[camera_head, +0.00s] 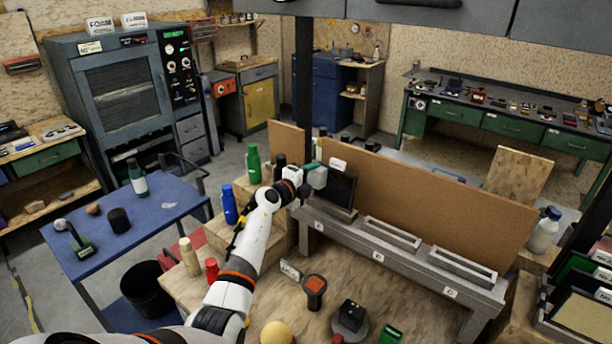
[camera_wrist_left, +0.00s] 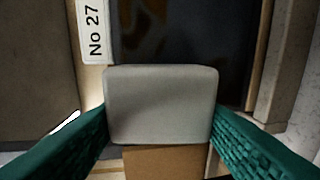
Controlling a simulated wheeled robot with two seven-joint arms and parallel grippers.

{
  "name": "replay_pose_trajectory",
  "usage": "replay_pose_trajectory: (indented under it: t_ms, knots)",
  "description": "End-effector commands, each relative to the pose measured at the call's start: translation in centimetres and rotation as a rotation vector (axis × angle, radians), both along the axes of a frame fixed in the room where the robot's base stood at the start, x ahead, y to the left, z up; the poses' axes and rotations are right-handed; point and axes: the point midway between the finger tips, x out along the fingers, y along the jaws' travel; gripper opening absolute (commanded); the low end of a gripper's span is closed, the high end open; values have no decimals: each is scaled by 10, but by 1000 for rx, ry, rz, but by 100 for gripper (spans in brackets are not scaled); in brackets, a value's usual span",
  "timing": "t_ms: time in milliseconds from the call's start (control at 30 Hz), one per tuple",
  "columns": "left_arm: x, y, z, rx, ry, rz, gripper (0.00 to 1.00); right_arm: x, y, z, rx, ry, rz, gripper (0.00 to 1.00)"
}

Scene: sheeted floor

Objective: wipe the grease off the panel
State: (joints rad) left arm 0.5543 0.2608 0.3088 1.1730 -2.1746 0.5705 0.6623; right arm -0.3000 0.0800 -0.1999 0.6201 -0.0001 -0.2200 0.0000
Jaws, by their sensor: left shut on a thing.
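A dark, upright panel (camera_head: 341,190) stands at the left end of the grey rack, against the brown board. My left gripper (camera_head: 306,184) is in front of its left side. In the left wrist view, the green fingers of my left gripper (camera_wrist_left: 160,125) are shut on a light grey block (camera_wrist_left: 160,105), one on each side. The dark panel (camera_wrist_left: 185,35) lies beyond the block, with faint brownish smears on it. Its lower part is hidden by the block. I cannot tell whether the block touches the panel. My right gripper is not in view.
A "No 27" label (camera_wrist_left: 94,30) is beside the panel. The grey rack (camera_head: 395,262) has two empty-looking trays right of the panel. Blue (camera_head: 229,204) and green (camera_head: 254,163) bottles stand left of my arm. An orange-topped tool (camera_head: 314,290) and other small items lie on the wooden bench in front.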

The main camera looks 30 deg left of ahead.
Motion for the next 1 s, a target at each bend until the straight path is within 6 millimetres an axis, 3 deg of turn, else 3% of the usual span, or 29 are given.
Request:
replay_pose_trajectory:
  t_ms: [200,1000]
  knots:
    - [-2,-21,0,-1,0,-4,36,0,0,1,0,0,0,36]
    - [-6,-65,0,-1,1,-3,36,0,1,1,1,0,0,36]
